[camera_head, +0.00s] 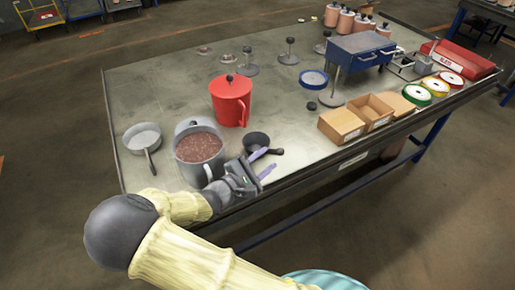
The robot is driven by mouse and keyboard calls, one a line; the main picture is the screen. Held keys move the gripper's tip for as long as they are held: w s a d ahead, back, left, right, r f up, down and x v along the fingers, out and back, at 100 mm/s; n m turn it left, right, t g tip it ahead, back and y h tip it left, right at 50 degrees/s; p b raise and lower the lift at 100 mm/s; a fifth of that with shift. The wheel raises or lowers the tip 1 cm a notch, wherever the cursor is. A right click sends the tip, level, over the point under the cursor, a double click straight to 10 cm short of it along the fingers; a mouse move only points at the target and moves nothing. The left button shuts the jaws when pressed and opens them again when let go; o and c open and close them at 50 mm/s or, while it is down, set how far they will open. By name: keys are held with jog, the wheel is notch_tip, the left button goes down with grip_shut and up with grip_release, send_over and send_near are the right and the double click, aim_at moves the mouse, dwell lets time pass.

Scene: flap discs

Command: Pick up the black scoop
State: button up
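The black scoop (256,141) lies on the grey workbench (180,80) near its front edge. Its round bowl is at the left and its short handle points right. My gripper (270,159) is just in front of the scoop, with two purple fingers spread apart. The far finger is close to the handle and partly overlaps it in view; I cannot tell if they touch. Nothing shows between the fingers.
A grey pot of brown granules (200,148) stands left of my gripper, with a red lidded pitcher (231,100) behind. A grey pan (143,137) is further left. Cardboard boxes (341,124) stand right. Bare bench lies between scoop and boxes.

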aim_at(273, 153)
jog(key=p+x, duration=0.1)
jog(key=x, duration=0.4)
jog(key=shift+w+a+f, duration=0.1)
jog(key=shift+w, duration=0.1)
grip_shut()
